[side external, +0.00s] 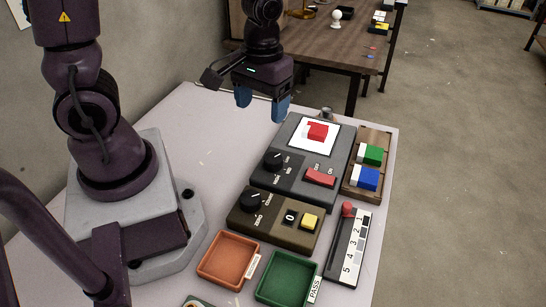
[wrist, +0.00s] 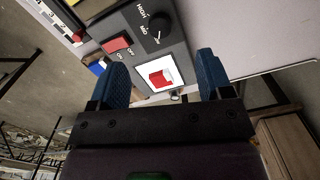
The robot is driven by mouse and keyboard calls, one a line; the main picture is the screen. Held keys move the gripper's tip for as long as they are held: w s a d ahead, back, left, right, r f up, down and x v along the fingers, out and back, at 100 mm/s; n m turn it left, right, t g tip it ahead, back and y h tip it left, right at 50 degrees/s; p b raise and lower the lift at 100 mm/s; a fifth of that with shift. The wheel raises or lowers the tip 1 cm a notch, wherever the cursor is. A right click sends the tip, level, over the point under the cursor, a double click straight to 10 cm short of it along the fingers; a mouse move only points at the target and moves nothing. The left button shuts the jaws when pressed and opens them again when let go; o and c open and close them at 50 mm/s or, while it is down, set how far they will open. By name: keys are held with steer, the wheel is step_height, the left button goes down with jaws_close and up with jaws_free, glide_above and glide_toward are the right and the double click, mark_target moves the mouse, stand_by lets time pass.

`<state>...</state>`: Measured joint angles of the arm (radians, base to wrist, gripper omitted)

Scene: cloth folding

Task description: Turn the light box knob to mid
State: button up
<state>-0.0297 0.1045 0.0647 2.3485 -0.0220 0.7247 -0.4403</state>
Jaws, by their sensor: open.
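The light box is a dark grey box (side external: 290,192) with a lit white panel (side external: 299,137), a red rocker switch (side external: 320,177) and a round black knob (side external: 273,161). A red block (side external: 317,131) rests on the panel. In the wrist view the knob (wrist: 159,25) has HIGH and MID labels beside it; its exact pointer setting is hard to tell. My gripper (side external: 262,101) is open and empty, with blue fingers. It hangs above and behind the box's far end, apart from the knob. In the wrist view its fingers frame the panel.
A brown box (side external: 272,219) with its own black knob and yellow button stands in front. An orange tray (side external: 229,258) and a green tray (side external: 287,278) lie nearer. A wooden rack (side external: 367,190) with coloured blocks and a numbered slider strip (side external: 345,250) are on the right.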

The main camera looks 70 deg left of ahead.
mark_target(273, 159)
steer(key=w+f+n, duration=0.1)
steer(key=f, duration=0.4)
steer(key=f+n, duration=0.2)
steer(key=f, duration=0.3)
steer(key=w+f+n, duration=0.1)
steer(key=f, duration=0.4)
steer(key=shift+w+a+f+n, duration=0.3)
steer(key=shift+a+f+n, duration=0.05)
steer(key=shift+a+n, duration=0.05)
steer(key=shift+c, duration=0.3)
steer(key=c, duration=0.9)
